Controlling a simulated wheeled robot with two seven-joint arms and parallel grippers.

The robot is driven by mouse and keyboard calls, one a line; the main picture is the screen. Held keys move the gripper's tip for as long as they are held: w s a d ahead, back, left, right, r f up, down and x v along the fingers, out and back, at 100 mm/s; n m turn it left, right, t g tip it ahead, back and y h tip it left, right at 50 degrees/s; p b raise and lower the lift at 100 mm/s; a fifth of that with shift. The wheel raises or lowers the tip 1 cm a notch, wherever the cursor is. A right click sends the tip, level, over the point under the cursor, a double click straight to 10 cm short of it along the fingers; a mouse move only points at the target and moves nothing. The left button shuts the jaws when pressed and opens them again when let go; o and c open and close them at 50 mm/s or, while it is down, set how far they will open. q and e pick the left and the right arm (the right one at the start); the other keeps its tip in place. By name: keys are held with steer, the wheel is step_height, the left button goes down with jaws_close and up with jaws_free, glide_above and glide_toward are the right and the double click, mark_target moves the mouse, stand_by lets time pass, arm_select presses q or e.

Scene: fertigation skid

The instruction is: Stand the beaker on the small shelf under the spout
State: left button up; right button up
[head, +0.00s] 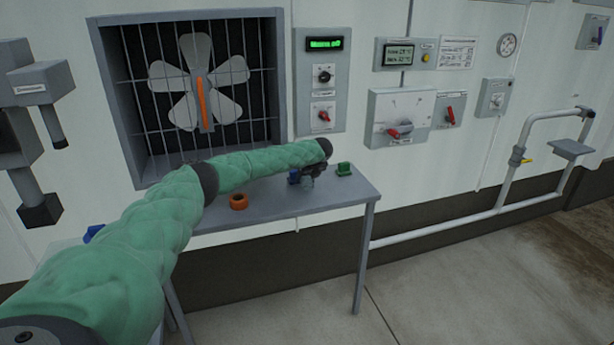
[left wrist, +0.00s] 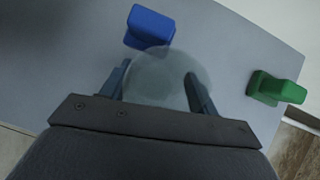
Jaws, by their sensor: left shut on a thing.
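The beaker (left wrist: 168,74) is a translucent, pale round vessel in the left wrist view, between the two dark fingers of my left gripper (left wrist: 158,69). The fingers are shut on it. In the head view my left gripper (head: 310,177) is low over the right part of the grey table, and the beaker is small and hard to make out there. I cannot tell whether it touches the table. The small shelf (head: 572,147) is a grey plate on the pipework at the far right, well away from the gripper. The spout (head: 584,112) is the pipe end above it. My right gripper is not in view.
Wall panels and a white pipe (head: 430,236) line the wall. Floor right of the table is clear.

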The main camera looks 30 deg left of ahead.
arm_select(q)
steer(key=o, duration=1)
steer(key=shift+f, duration=0.1)
steer(key=shift+c, duration=0.2)
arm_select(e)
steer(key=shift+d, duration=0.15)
arm_select(q)
steer(key=shift+s+d+r, duration=0.15)
steer(key=shift+d+r, duration=0.15)
steer(key=shift+r, duration=0.25)
steer(key=b+v, duration=0.1)
steer(key=v, duration=1)
steer(key=shift+b, duration=0.3)
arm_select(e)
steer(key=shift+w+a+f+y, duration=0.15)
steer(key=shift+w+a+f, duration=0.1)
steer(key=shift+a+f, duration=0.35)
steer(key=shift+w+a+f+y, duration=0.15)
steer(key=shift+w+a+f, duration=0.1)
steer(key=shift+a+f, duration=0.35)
arm_select(q)
steer(key=shift+f, duration=0.1)
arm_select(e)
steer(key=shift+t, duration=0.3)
